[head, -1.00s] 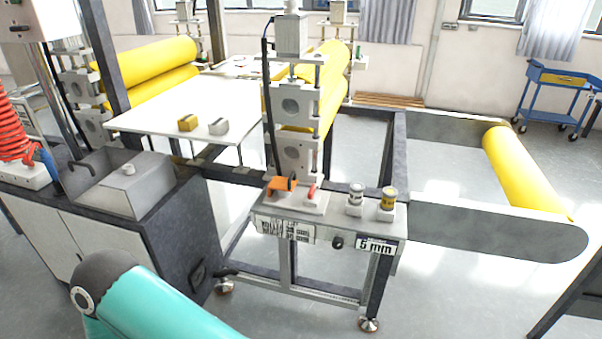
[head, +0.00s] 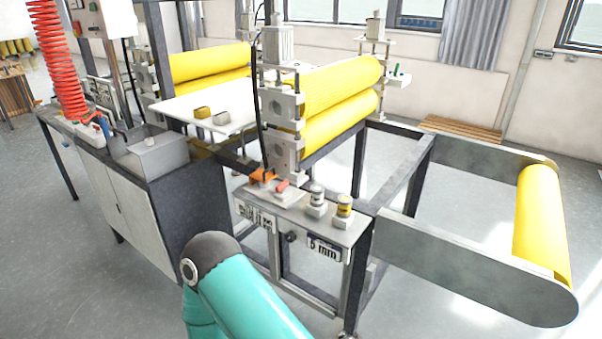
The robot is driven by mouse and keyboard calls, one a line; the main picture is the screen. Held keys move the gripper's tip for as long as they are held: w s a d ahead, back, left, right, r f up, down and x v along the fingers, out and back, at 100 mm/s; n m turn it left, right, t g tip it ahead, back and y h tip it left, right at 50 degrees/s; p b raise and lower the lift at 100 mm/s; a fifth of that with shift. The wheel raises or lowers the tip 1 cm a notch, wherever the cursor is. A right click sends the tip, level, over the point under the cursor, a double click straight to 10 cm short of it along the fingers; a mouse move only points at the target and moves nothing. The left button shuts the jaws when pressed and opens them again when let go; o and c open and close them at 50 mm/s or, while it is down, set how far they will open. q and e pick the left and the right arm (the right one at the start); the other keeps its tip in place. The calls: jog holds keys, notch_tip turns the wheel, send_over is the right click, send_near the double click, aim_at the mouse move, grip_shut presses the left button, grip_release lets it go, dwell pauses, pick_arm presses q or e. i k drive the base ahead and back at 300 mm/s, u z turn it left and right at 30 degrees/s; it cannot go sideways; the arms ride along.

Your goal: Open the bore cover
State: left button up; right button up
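I cannot make out for sure which part is the bore cover. The laminating machine's near end block (head: 283,128) has round bores between its plates. Below it, an orange part (head: 262,175) and a small red part (head: 283,186) sit on a pale plate at the machine's front bench. Neither of my grippers shows; only a teal arm link of mine comes up from the bottom edge, in front of the bench.
Two weight-like pieces, one silver (head: 316,201) and one yellow-banded (head: 343,208), stand on the bench (head: 330,233). A dark-topped cabinet (head: 150,215) stands left. Yellow rollers (head: 335,100) lie behind, and a long side plate (head: 470,275) juts right. Grey floor is open at lower left.

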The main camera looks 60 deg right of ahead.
aim_at(263, 170)
jog(key=z, duration=0.05)
jog(key=k, duration=0.55)
jog(key=u, duration=1.95)
jog(key=i, duration=0.1)
jog(key=z, duration=3.55)
jog(key=i, duration=1)
jog(key=u, duration=0.1)
